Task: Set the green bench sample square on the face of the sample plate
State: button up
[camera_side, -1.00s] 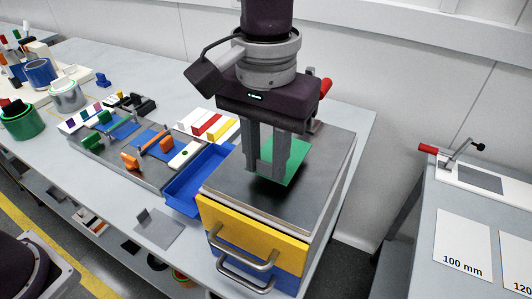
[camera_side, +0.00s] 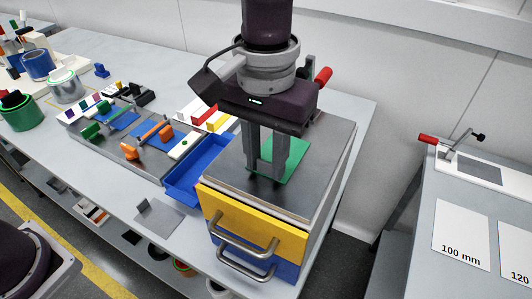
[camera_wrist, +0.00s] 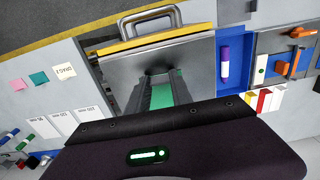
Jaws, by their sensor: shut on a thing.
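The green bench sample (camera_side: 293,155) is a thin flat green square at the fingertips of my gripper (camera_side: 265,168). In the side view it lies about level at the grey metal top, which looks like the sample plate (camera_side: 228,165), on the yellow and blue drawer cabinet. I cannot tell whether its underside touches the plate. My gripper points down and is shut on the sample, its fingers hiding part of it. In the wrist view a green strip of the sample (camera_wrist: 162,96) shows between the fingers, and bare plate (camera_wrist: 195,65) shows around them.
A blue open tray (camera_side: 190,182) stands left of the cabinet; in the wrist view a purple marker (camera_wrist: 225,62) lies in it. White, red and yellow blocks (camera_side: 210,117) and a fixture with orange clamps (camera_side: 150,140) are farther left. A red-handled clamp (camera_side: 450,148) is on the right bench.

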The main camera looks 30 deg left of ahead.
jog(key=o, duration=1.1)
jog(key=shift+c, duration=0.2)
notch_tip(320, 180, up, 7)
jog(key=shift+r, duration=0.1)
